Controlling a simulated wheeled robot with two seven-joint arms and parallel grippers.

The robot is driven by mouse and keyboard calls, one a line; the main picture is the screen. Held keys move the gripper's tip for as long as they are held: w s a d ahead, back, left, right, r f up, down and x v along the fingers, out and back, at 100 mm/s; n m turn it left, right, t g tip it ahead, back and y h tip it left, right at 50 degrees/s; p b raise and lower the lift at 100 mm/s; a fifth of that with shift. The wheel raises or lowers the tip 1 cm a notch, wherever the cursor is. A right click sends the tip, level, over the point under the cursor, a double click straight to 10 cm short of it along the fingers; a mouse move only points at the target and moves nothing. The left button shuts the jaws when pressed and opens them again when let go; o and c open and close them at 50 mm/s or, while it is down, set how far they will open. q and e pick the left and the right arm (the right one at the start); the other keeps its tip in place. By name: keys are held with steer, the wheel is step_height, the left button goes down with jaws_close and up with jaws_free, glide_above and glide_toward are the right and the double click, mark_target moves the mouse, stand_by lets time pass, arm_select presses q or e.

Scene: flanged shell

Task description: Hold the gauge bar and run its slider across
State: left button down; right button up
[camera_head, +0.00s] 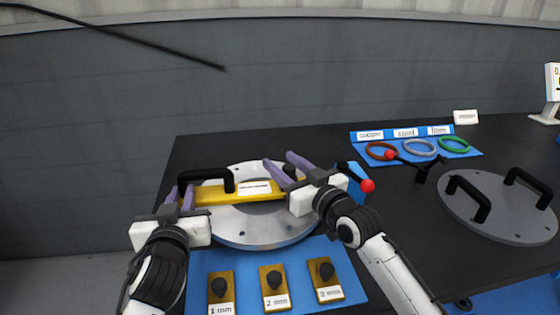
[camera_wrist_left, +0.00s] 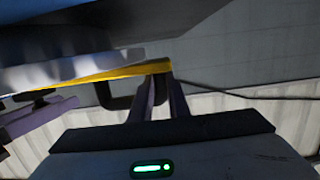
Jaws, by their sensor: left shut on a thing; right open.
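The yellow gauge bar (camera_head: 215,194) with a white label lies across the round silver flange (camera_head: 250,225). My left gripper (camera_head: 180,195) is shut on the bar's left end, which also shows in the left wrist view (camera_wrist_left: 150,68). A black knob (camera_head: 289,170), apparently the slider's, stands toward the bar's right end. My right gripper (camera_head: 279,159) is open, with its purple fingers on either side of the knob. I cannot tell whether they touch it. The bar's right end is hidden behind the right gripper.
A black handle (camera_head: 207,176) rises by the bar's left part. Brass blocks with black knobs (camera_head: 274,287) stand on a blue mat (camera_head: 345,292) in front. At right lie coloured rings (camera_head: 420,147), red-tipped clamps (camera_head: 367,186) and a grey lid with two handles (camera_head: 500,210).

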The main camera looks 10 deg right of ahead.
steer(key=shift+x, duration=0.85)
steer(key=shift+c, duration=0.3)
jaws_close()
steer(key=shift+d, duration=1.8)
steer(key=shift+o, duration=0.3)
jaws_free()
steer(key=shift+a, duration=0.1)
steer(key=v, duration=1.2)
